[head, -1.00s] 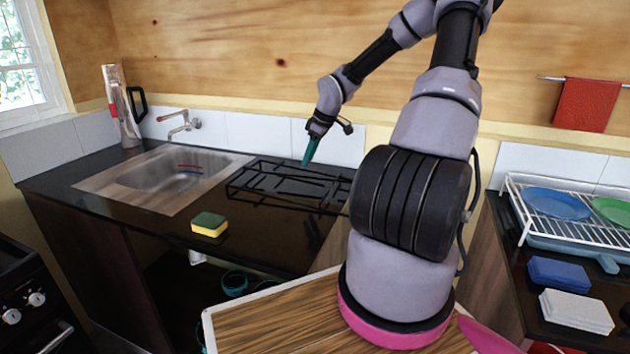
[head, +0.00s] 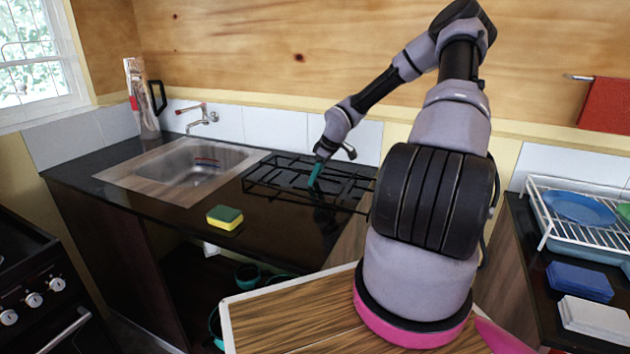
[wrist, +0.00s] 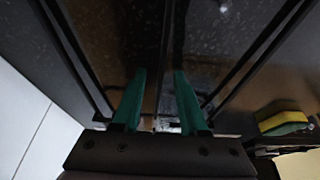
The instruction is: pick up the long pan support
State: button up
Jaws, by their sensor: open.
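The long pan support (head: 272,194) is a black wire rack lying on the dark counter, between the sink and my arm. Its right end is partly hidden behind my arm. My gripper (head: 315,175) points down at the rack, toward its back middle. In the wrist view my gripper (wrist: 160,75) shows two green fingers, apart, with a thin bar of the rack (wrist: 165,45) running between them. More dark bars pass on both sides. The fingers hold nothing firmly, and I cannot tell whether they touch the bar.
A yellow-green sponge (head: 225,217) lies left of the rack near the counter's front edge; the sink (head: 190,170) is farther left. White wall tiles (head: 270,127) stand close behind. A dish rack (head: 580,230) is at the right. Bare counter (head: 165,205) lies before the sink.

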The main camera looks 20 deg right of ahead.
grip_shut()
dwell(1.4)
